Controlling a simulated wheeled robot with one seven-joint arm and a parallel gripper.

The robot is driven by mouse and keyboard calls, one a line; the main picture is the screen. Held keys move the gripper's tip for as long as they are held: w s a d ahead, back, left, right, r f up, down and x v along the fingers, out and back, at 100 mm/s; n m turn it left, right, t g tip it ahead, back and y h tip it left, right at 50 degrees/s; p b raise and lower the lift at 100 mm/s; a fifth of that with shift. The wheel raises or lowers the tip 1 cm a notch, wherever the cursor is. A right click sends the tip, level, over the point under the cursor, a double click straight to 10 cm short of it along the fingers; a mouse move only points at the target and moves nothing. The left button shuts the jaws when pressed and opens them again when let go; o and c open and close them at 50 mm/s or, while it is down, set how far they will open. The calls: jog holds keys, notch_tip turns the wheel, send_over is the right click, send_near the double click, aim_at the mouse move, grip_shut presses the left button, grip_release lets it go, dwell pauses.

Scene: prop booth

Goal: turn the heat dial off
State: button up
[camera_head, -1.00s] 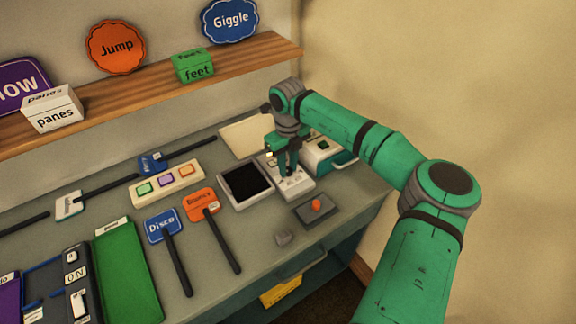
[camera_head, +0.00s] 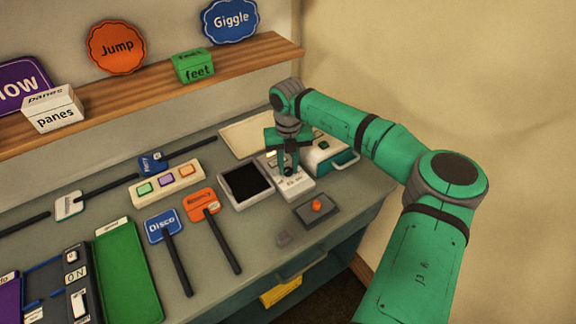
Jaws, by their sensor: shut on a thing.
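A white panel (camera_head: 300,187) lies on the grey counter, right of a dark-screened square device. My gripper (camera_head: 289,171) points down over this panel and is shut on a small dark knob there, which looks like the heat dial. The fingers hide most of the knob, so its pointer and its setting cannot be read.
A grey box with an orange knob (camera_head: 316,205) is just in front of the panel. A white and teal device (camera_head: 329,154) stands close on the right. The square device with a dark screen (camera_head: 222,185) is close on the left. Several paddle signs, a button strip (camera_head: 167,182) and a green tray (camera_head: 128,275) fill the left.

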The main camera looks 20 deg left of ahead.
aim_at(289, 169)
jog(key=o, duration=1.1)
jog(key=shift+c, duration=0.2)
notch_tip(289, 169, up, 11)
jog(key=shift+f, duration=0.1)
